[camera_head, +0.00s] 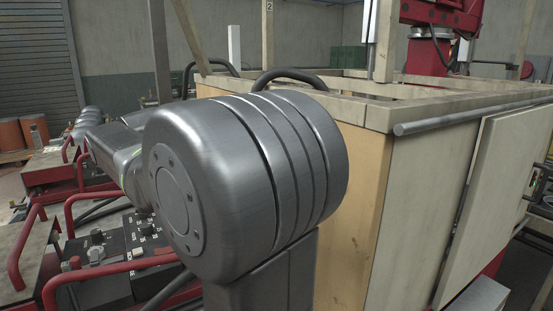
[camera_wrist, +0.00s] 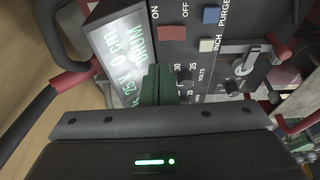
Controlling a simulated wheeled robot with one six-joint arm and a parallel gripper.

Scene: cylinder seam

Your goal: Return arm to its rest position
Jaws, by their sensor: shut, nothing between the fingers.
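My gripper (camera_wrist: 157,84) shows in the wrist view as two dark green fingers pressed together, with nothing between them. It is over a dark control panel (camera_wrist: 198,52); I cannot tell whether the fingertips touch it. The panel has a red button (camera_wrist: 171,33) near "ON", a blue button (camera_wrist: 211,15), a pale button (camera_wrist: 207,45) and a lever switch (camera_wrist: 244,63). A lit display (camera_wrist: 119,52) is on the left. In the head view my arm's large grey joint fills the middle and the gripper is hidden.
Machines with red tube frames (camera_head: 62,224) and a knobbed black panel (camera_head: 123,246) stand at the left. A large pale box-like structure (camera_head: 418,190) stands close on the right, with a bar (camera_head: 465,118) along its top edge. Orange drums (camera_head: 10,137) are far left.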

